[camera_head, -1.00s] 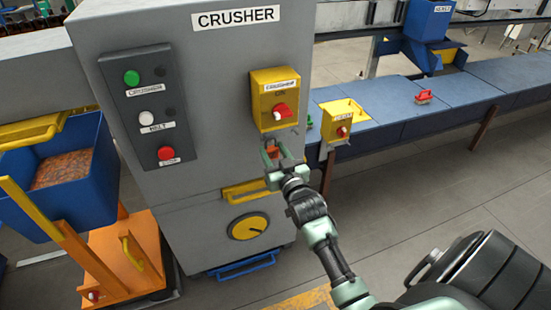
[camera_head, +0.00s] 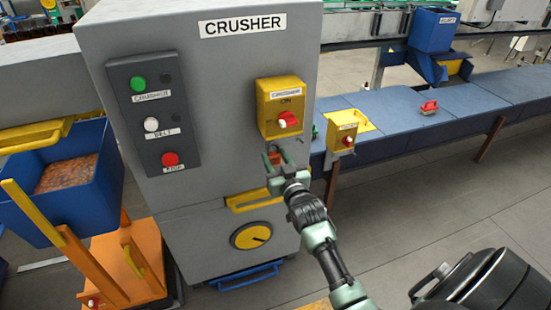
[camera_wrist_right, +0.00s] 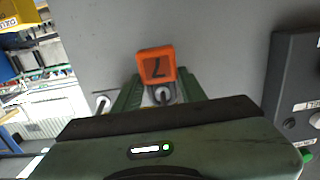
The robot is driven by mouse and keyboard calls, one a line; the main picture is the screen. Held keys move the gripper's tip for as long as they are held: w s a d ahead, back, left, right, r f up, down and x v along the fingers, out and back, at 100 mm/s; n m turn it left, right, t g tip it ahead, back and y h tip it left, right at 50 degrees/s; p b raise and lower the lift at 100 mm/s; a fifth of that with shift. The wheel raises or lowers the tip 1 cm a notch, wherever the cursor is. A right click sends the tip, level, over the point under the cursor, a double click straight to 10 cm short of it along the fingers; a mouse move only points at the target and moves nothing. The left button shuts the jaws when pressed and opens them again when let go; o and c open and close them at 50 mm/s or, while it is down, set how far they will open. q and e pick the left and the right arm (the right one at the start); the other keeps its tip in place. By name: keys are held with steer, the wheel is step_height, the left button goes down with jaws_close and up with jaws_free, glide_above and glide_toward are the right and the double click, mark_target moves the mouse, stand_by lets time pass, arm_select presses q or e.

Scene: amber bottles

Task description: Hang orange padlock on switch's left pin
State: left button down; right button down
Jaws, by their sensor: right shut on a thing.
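The orange padlock (camera_wrist_right: 156,66), marked with a dark 7, is in my right gripper, whose fingers show on both sides below it in the right wrist view (camera_wrist_right: 160,95). In the head view the padlock (camera_head: 275,158) is small, between the fingertips of my right gripper (camera_head: 281,159), close to the grey cabinet front. The yellow CRUSHER switch box (camera_head: 282,106) with its red handle is just above. Two round metal ends show in the wrist view, one near the padlock; I cannot tell whether the shackle is around a pin. My left gripper is out of view.
The dark button panel (camera_head: 153,110) is left on the cabinet (camera_head: 225,65). A yellow handle (camera_head: 258,198) and round yellow dial (camera_head: 251,236) are below the gripper. Another yellow switch box (camera_head: 342,132) and the blue conveyor (camera_head: 400,112) are to the right.

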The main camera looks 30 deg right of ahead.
steer(key=c, duration=0.7)
jaws_free()
steer(key=v, duration=0.8)
steer(key=s+a+f+n+g+y, duration=0.1)
steer(key=s+a+f+g, duration=0.15)
steer(key=f, duration=0.85)
steer(key=s+a+f+g+y, duration=0.1)
steer(key=a+f+g, duration=0.15)
steer(key=f, duration=0.85)
steer(key=s+a+f+n+g+y, duration=0.1)
steer(key=s+a+f+g, duration=0.15)
steer(key=s+f, duration=0.4)
steer(key=s+a+f+n+g+y, duration=0.1)
steer(key=s+a+f, duration=0.25)
steer(key=f, duration=0.65)
steer(key=s+f+g, duration=0.2)
steer(key=s+f, duration=0.3)
steer(key=s, duration=0.6)
steer(key=s+a+f+n+g, duration=0.1)
steer(key=s+f+g, duration=0.2)
steer(key=s+f, duration=0.3)
steer(key=s+f+n+g, duration=0.1)
steer(key=s+f+g, duration=0.2)
steer(key=s, duration=1.3)
steer(key=shift+s+a+f, duration=0.1)
steer(key=shift+a+f, duration=0.1)
steer(key=shift+f, duration=0.55)
steer(key=shift+a+f, duration=0.2)
steer(key=shift+f, duration=0.55)
